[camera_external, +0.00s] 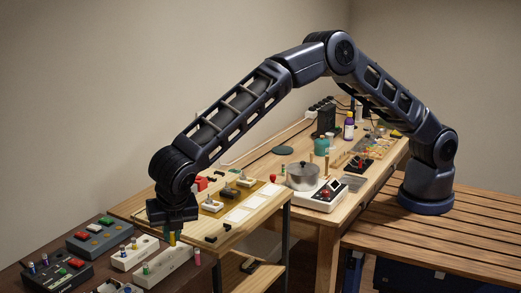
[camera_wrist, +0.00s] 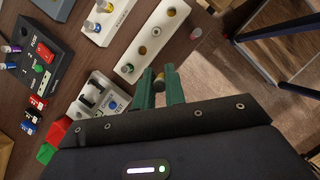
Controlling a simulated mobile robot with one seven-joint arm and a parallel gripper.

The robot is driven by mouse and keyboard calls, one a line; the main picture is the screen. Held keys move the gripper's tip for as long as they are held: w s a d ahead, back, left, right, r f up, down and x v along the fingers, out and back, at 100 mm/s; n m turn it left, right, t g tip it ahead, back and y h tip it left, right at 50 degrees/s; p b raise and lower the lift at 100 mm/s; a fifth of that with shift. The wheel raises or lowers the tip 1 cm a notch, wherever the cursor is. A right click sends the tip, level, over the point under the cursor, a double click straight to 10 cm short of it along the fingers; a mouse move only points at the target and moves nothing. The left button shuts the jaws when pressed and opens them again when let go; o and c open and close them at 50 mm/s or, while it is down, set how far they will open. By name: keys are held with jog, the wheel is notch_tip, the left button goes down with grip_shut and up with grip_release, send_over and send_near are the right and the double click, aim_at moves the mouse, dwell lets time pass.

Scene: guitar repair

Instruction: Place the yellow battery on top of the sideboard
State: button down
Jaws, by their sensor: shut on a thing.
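My gripper (camera_external: 174,236) reaches down at the lower left in the external view. In the wrist view its green fingers (camera_wrist: 159,92) are shut on a small yellowish battery (camera_wrist: 158,78), mostly hidden between them. A little yellow shows at the fingertips in the external view. They are above a dark brown wooden top (camera_wrist: 82,65) that bears battery holders and looks like the sideboard. The held battery is close to the near end of a long white holder (camera_wrist: 128,70). I cannot tell whether it touches anything.
A light wooden workbench (camera_external: 240,236) with small parts stands right behind my gripper.

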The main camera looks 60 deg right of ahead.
notch_tip(320, 180, down, 10)
jog(key=shift+f, duration=0.25)
dwell(0.3)
jog(key=shift+f, duration=0.2)
jog(key=c, duration=1.7)
grip_release()
jog(key=shift+c, duration=0.2)
jog(key=v, duration=1.2)
jog(key=shift+r, duration=0.15)
